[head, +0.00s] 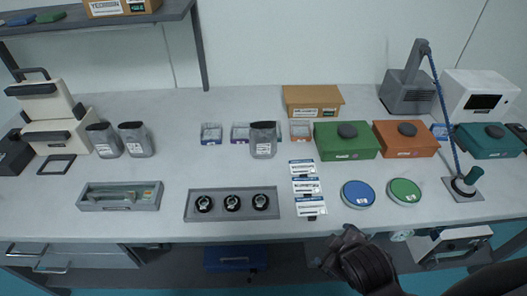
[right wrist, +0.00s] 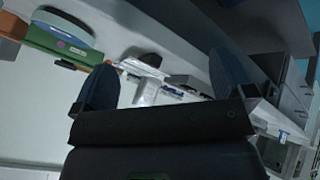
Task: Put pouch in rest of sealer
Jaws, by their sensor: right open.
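Three grey pouches with white labels stand on the bench in the head view. Two, a left one (head: 103,140) and its neighbour (head: 136,139), are beside a cream machine with a handle on top (head: 50,118), which looks like the sealer. The third pouch (head: 263,140) stands alone near the middle, in front of small clear boxes. I cannot make out a pouch rest for certain. My right gripper (head: 345,242) is at the bench's front edge, away from all pouches. Its two fingers are apart in the right wrist view (right wrist: 158,88), with nothing between them. My left gripper is not in view.
A grey tray with black round parts (head: 217,215) and a shallow tray (head: 150,205) lie along the front. Label cards, a blue disc (head: 358,194) and a green disc (head: 404,191) are right of centre. Green (head: 345,149) and orange boxes stand behind. The left-centre bench is mostly clear.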

